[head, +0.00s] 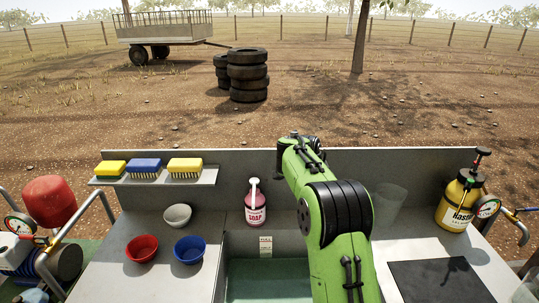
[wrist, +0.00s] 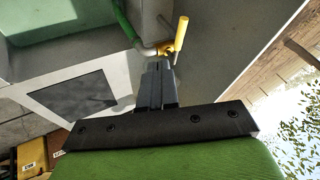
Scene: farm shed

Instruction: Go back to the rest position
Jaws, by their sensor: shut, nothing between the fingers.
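My gripper (wrist: 157,66) shows in the wrist view with its two dark fingers together and nothing between them. Its fingertips point toward a yellow fitting with a yellow lever (wrist: 181,34); the fingers overlap it in the picture, and I cannot tell whether they touch. In the head view my green arm rises over the sink (head: 265,281) and reaches away toward the back panel. The fingers cannot be made out there.
A soap bottle (head: 256,209) stands behind the sink. Red (head: 142,249), blue (head: 189,250) and grey (head: 177,215) bowls sit on the left counter. Three brushes lie on the shelf (head: 206,177). A yellow sprayer (head: 458,203) and dark mat (head: 440,281) are right.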

